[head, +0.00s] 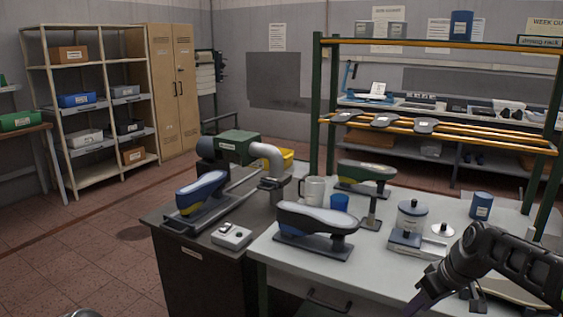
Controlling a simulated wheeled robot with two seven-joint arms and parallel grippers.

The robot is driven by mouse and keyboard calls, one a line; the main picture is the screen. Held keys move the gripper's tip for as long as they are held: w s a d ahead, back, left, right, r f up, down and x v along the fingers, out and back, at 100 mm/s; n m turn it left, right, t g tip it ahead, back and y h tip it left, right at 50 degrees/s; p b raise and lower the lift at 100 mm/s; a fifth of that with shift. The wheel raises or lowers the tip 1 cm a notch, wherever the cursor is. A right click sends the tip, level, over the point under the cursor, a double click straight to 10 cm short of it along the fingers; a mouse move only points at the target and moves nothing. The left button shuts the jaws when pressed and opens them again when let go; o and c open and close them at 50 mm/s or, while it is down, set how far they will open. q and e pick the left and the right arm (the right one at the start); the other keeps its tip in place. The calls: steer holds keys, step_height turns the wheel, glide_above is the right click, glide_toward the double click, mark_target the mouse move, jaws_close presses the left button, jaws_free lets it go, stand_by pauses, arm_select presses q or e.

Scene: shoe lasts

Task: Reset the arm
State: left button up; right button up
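My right arm enters from the right edge in the head view, over the front right corner of the light table (390,292). My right gripper (418,302) points down and left at its end, near the table's front edge. Its finger area is small and dark, so I cannot tell whether it is open or shut; I see nothing held. A dark blue shoe last with a pale top (318,218) stands on a dark base to the left of the gripper. A green shoe last (366,172) stands on a post behind it. My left gripper is not in view.
A scale with a jar (411,225), a white-lidded item (442,231) and a blue canister (481,206) stand near my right arm. A mug (313,190) and blue cup (339,203) stand further left. A machine with a blue last (202,192) occupies the dark bench. A rack (318,110) rises behind.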

steer(key=s+a+f+m+g, duration=0.1)
steer(key=s+a+f, duration=0.2)
steer(key=a+f, duration=0.35)
steer(key=s+a+f+m+y, duration=0.15)
steer(key=a+f, duration=0.25)
steer(key=f, duration=0.6)
steer(key=s+a+f+g, duration=0.1)
steer(key=s+a+f, duration=0.35)
steer(key=f, duration=0.45)
steer(key=s+a+f+m, duration=0.1)
steer(key=s+a+f, duration=0.2)
steer(key=s, duration=0.3)
steer(key=s+a+f+m, duration=0.1)
steer(key=s+a+f, duration=0.2)
steer(key=s, duration=0.4)
steer(key=s+a+f+m+p, duration=0.1)
steer(key=s+a+f, duration=0.2)
steer(key=s, duration=0.4)
steer(key=shift+s+a+f+m+g, duration=0.15)
steer(key=shift+s+f+m+g, duration=0.05)
steer(key=shift+f+m+g, duration=0.2)
